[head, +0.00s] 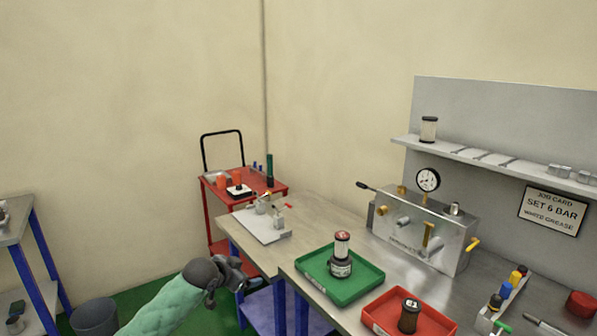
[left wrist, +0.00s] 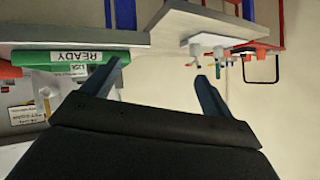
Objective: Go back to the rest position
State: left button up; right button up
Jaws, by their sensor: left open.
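My left gripper (head: 232,273) shows in the head view at the end of my green-sleeved arm, in front of the workbench's left end. In the left wrist view its two fingers (left wrist: 155,85) are spread apart with nothing between them. That view looks tilted onto the bench edge and the green tray labelled READY (left wrist: 70,56). My right gripper does not show in either view.
The steel workbench (head: 310,213) carries the green tray (head: 313,270) with a canister (head: 341,262), a red tray (head: 375,312) with another canister (head: 409,315), and a metal gauge unit (head: 420,235). A red cart (head: 206,218) stands behind; a grey bin (head: 95,318) is at lower left.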

pick_arm(q)
jog(key=s+a+f+n+g+y, duration=0.15)
jog(key=s+f, duration=0.35)
jog(key=f, duration=0.5)
jog(key=s+a+f+n+g+y, duration=0.15)
jog(key=s+f, duration=0.35)
jog(key=f, duration=0.6)
jog(key=s+a+f+n+y, duration=0.25)
jog(key=s+f, duration=0.25)
jog(key=f, duration=0.5)
jog(key=s+d+f+g, duration=0.1)
jog(key=s+f+g, duration=0.1)
jog(key=s+f, duration=0.5)
jog(key=s+d+f+n+g+h, duration=0.1)
jog(key=s+f, duration=0.7)
jog(key=s, duration=1.1)
jog(key=s+d+f+g, duration=0.2)
jog(key=s+f, duration=0.5)
jog(key=s, duration=0.6)
jog(key=shift+d+f+g, duration=0.35)
jog(key=shift+g, duration=0.05)
